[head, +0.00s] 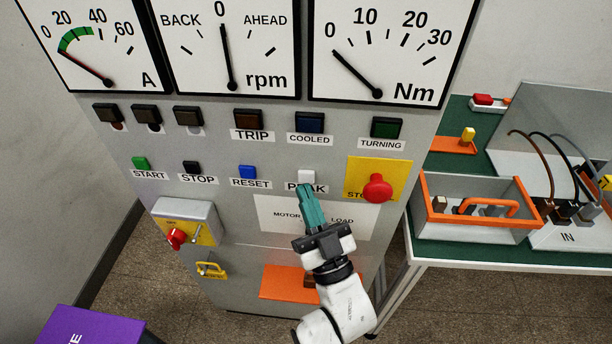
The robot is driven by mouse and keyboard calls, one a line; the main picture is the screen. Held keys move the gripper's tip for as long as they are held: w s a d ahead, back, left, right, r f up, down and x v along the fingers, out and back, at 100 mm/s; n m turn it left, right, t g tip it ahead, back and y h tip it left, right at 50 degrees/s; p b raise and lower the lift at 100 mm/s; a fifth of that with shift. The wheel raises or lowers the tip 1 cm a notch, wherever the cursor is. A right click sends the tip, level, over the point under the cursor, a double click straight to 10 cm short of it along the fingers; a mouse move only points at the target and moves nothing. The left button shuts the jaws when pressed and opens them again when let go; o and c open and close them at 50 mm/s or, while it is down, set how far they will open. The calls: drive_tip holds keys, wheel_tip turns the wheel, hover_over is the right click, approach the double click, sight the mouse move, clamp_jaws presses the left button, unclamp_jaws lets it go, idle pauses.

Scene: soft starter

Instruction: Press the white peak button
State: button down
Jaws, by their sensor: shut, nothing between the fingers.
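The white peak button (307,177) is on the grey panel, just above its PEAK label (292,188). My gripper (304,188) has its teal fingers shut with nothing between them. The fingertips point up at the panel and lie just below the white button in the picture, covering part of the PEAK label. I cannot tell whether the tips touch the button or the panel.
Left of the peak button are the blue RESET (248,172), black STOP (192,168) and green START (140,163) buttons. A red mushroom stop (377,188) on a yellow plate juts out to the right. A green-topped bench (470,250) stands at right.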

drive_tip(key=s+p, duration=0.1)
drive_tip(key=s, duration=0.4)
drive_tip(key=shift+a+p, duration=0.1)
drive_tip(key=shift+p, duration=0.3)
drive_tip(key=shift+w, duration=0.1)
idle(0.4)
drive_tip(key=s+d+f+m+g+h, duration=0.2)
drive_tip(key=d+f+g+h, duration=0.7)
drive_tip(key=d+f, duration=0.75)
drive_tip(key=s+d+f+m+g+h, duration=0.1)
drive_tip(key=s+d+f+m+g, duration=0.1)
drive_tip(key=s+d+g, duration=0.4)
drive_tip(key=s+d+f+m+g+h, duration=0.2)
drive_tip(key=s+d+g, duration=0.4)
drive_tip(key=s, duration=1)
drive_tip(key=shift+s+d+f, duration=0.2)
drive_tip(key=shift+d+f, duration=0.15)
drive_tip(key=shift+d, duration=0.45)
